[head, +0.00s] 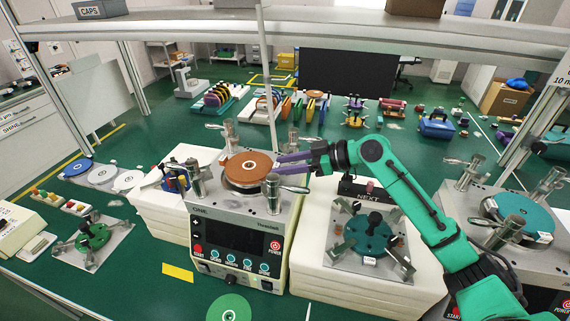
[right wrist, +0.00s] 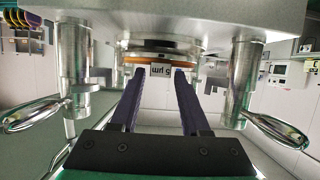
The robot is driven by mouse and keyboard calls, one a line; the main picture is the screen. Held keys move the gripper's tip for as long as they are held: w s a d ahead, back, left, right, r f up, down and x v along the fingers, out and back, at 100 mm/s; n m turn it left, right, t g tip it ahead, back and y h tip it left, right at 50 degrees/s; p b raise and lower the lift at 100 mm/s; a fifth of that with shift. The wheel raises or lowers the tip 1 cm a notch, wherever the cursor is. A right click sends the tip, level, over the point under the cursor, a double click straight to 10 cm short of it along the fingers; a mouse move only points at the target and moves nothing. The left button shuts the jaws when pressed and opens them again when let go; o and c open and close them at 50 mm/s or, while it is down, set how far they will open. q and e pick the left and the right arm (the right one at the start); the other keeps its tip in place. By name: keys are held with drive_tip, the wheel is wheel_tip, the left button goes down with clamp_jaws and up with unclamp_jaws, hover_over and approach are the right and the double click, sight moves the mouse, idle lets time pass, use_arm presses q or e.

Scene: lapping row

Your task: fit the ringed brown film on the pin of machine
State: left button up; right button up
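The brown film (head: 240,175) lies flat on the round platen of the machine labelled ONE (head: 215,215). It has a pale ring mark around its centre. Whether the pin stands through its hole is too small to tell. My right gripper (head: 278,162) is at the film's right edge, its two purple fingers apart. In the right wrist view, which looks upside down, the film (right wrist: 190,59) is a thin orange edge against the metal platen. Its white "5 µm" tag (right wrist: 161,70) shows between the fingertips (right wrist: 159,76), with gaps beside it. My left gripper is not in view.
Upright metal posts with lever handles (head: 273,195) stand around the platen, close to my right gripper. The NEXT station with a green disc (head: 368,236) is at right. A teal disc (head: 525,212) lies on another machine. Blue and white discs (head: 102,174) lie left. A shelf (head: 300,27) spans above.

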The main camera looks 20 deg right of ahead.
drive_tip(key=shift+o, duration=0.7)
drive_tip(key=shift+s+d, duration=0.1)
drive_tip(key=shift+d, duration=0.1)
drive_tip(key=b+v, duration=0.5)
drive_tip(key=v, duration=0.9)
drive_tip(key=shift+b, duration=0.35)
